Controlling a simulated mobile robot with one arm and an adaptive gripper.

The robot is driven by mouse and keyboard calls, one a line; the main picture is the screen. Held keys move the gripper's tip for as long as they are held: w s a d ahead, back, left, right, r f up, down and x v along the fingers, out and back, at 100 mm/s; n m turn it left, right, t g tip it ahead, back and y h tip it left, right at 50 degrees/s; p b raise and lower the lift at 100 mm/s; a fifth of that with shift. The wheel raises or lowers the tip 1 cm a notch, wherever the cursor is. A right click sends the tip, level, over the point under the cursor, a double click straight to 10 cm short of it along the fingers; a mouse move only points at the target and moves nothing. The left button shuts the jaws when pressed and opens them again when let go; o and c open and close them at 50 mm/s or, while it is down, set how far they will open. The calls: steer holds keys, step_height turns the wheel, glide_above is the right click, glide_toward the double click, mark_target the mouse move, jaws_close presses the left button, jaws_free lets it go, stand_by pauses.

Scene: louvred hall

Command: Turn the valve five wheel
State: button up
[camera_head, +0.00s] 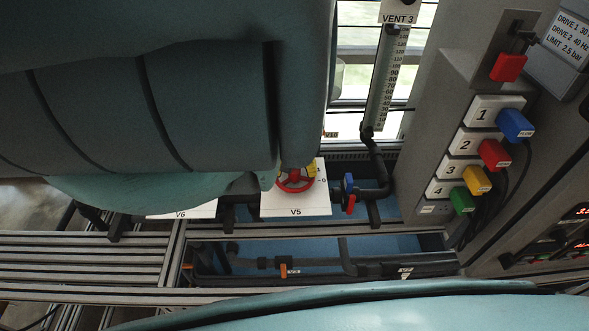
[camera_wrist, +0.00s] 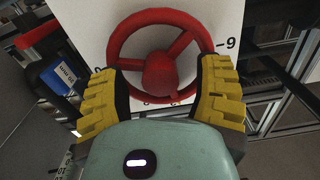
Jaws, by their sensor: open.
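The red valve five wheel (camera_head: 296,180) is mounted on a white plate (camera_head: 296,207) labelled V5 in the head view. In the wrist view the wheel (camera_wrist: 158,68), with its round hub and spokes, fills the upper middle in front of a white dial plate (camera_wrist: 215,18) with a 9 visible at right. My gripper (camera_wrist: 162,80) is open, its yellow ribbed fingers on the left and right of the wheel's lower part. I cannot tell whether they touch the rim. In the head view my arm covers much of the gripper; a bit of yellow finger shows beside the wheel.
A blue and red valve handle (camera_head: 349,192) stands close to the right of the V5 plate. A V6 plate (camera_head: 182,211) is at left, partly behind my arm. Dark pipes and metal rails run below. A grey panel (camera_head: 441,118) with coloured plugs stands at right.

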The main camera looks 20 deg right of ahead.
jaws_close()
steer(key=shift+f+m+b, duration=0.15)
steer(key=shift+m+b, duration=0.15)
steer(key=shift+b, duration=0.2)
steer(key=shift+m+b, duration=0.4)
steer(key=shift+m, duration=0.3)
jaws_free()
steer(key=shift+r, duration=0.3)
